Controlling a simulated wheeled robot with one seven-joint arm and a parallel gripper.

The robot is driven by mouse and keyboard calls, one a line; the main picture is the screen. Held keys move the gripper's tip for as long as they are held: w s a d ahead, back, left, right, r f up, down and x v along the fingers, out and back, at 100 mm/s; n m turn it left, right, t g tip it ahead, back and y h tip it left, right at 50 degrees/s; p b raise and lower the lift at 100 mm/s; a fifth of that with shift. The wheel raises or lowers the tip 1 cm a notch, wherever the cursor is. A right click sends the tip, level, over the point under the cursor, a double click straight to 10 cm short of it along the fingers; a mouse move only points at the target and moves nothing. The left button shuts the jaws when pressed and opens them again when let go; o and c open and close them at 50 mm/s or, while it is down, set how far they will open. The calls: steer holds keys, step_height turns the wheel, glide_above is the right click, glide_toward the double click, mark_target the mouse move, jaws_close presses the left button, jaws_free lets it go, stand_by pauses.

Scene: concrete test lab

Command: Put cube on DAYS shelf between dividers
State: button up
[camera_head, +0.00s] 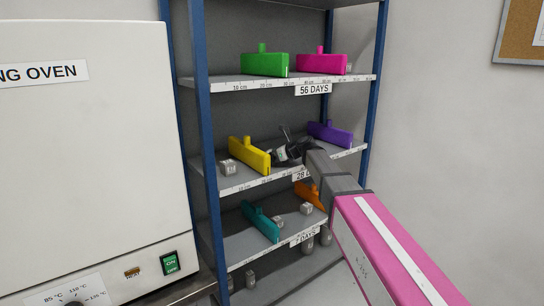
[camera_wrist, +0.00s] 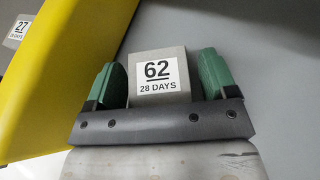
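A grey cube (camera_wrist: 160,90) with a label reading 62, 28 DAYS sits between the green fingertips of my gripper (camera_wrist: 163,82) in the wrist view. The fingers are closed on its two sides. In the head view my gripper (camera_head: 290,152) is over the middle shelf (camera_head: 238,180), between the yellow divider (camera_head: 249,155) and the purple divider (camera_head: 330,133). The held cube cannot be made out there. The shelf label (camera_head: 301,176) is partly hidden by my arm and shows 28. The yellow divider also shows at the left in the wrist view (camera_wrist: 60,65).
Another cube (camera_head: 228,167), labelled 27, 28 DAYS, is left of the yellow divider. Green (camera_head: 264,64) and magenta (camera_head: 321,64) dividers stand on the 56 DAYS shelf above. Teal (camera_head: 260,222) and orange (camera_head: 309,195) dividers and cubes are below. An oven (camera_head: 85,150) stands left.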

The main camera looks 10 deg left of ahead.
steer(key=shift+s+d+r, duration=0.1)
steer(key=shift+r, duration=0.1)
steer(key=v, duration=1.1)
steer(key=shift+d, duration=0.35)
steer(key=s+d+f+n+g+h, duration=0.1)
steer(key=s+d+f+n+h, duration=0.3)
steer(key=d+f, duration=0.55)
steer(key=s+d+f+n+h, duration=0.25)
steer(key=d+f+n, duration=0.3)
steer(key=f, duration=0.65)
steer(key=s+d+f+n+g+h, duration=0.3)
steer(key=s+d+f+n+h, duration=0.3)
steer(key=s+d+f+n, duration=0.6)
steer(key=s+d+f, duration=0.3)
steer(key=d, duration=0.4)
steer(key=shift+f, duration=0.25)
